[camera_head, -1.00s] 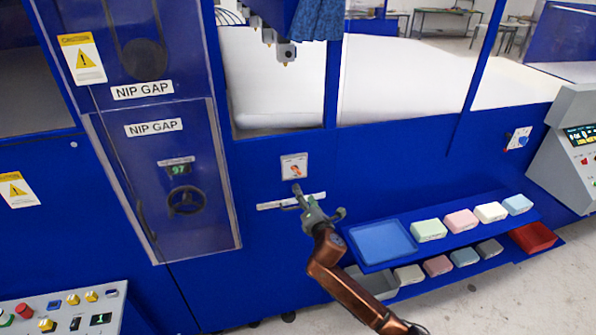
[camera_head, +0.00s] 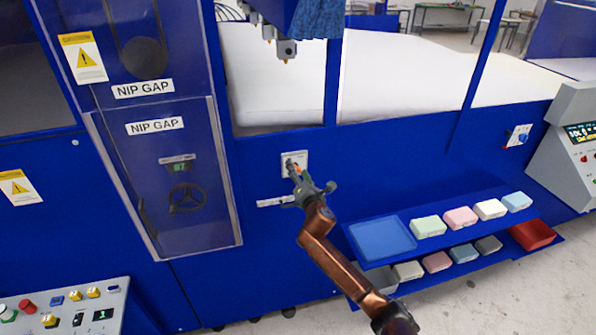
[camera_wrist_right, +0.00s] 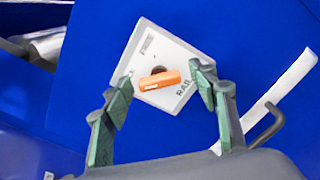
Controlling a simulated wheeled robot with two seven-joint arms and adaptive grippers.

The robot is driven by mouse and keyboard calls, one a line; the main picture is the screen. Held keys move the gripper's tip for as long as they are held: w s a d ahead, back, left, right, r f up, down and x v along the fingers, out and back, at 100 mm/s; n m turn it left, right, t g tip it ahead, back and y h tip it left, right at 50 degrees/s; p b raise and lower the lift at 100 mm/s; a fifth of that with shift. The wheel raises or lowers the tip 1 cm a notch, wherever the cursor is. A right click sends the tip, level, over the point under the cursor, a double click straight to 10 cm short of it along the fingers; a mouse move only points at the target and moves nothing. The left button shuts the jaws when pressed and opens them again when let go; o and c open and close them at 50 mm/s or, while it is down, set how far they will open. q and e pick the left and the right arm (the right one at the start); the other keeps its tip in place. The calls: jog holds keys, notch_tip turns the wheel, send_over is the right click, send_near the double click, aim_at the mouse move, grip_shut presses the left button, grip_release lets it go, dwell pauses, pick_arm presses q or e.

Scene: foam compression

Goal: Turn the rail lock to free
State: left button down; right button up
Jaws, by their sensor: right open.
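The rail lock is a white square plate (camera_wrist_right: 165,62) with an orange lever (camera_wrist_right: 158,80) on a dark pivot, mounted on the blue machine front. In the right wrist view its lettering includes "RAIL", partly hidden by a finger. My right gripper (camera_wrist_right: 160,98) is open, its green-padded fingers on either side of the orange lever as seen from the wrist; I cannot tell whether they touch it. In the head view the right gripper (camera_head: 297,180) overlaps the lower part of the plate (camera_head: 296,157) and hides most of the lever. My left gripper is not in view.
A white rail strip (camera_head: 274,201) lies just below the plate, partly behind my gripper. Right of my arm, a shelf holds a blue tray (camera_head: 381,239) and several coloured foam blocks (camera_head: 461,219). A clear-covered handwheel (camera_head: 187,198) is to the left.

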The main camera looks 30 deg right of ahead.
jog(key=shift+c, duration=0.7)
jog(key=c, duration=1)
jog(key=shift+c, duration=0.3)
jog(key=shift+m, duration=0.4)
jog(key=m+p, duration=0.1)
jog(key=m, duration=0.2)
jog(key=shift+m, duration=0.4)
jog(key=m+p, duration=0.1)
jog(key=m, duration=0.3)
jog(key=m+p, duration=0.1)
jog(key=m, duration=0.4)
jog(key=shift+m, duration=0.4)
jog(key=shift+f+m+p, duration=0.15)
jog(key=shift+m+p, duration=0.3)
jog(key=shift+m, duration=1.25)
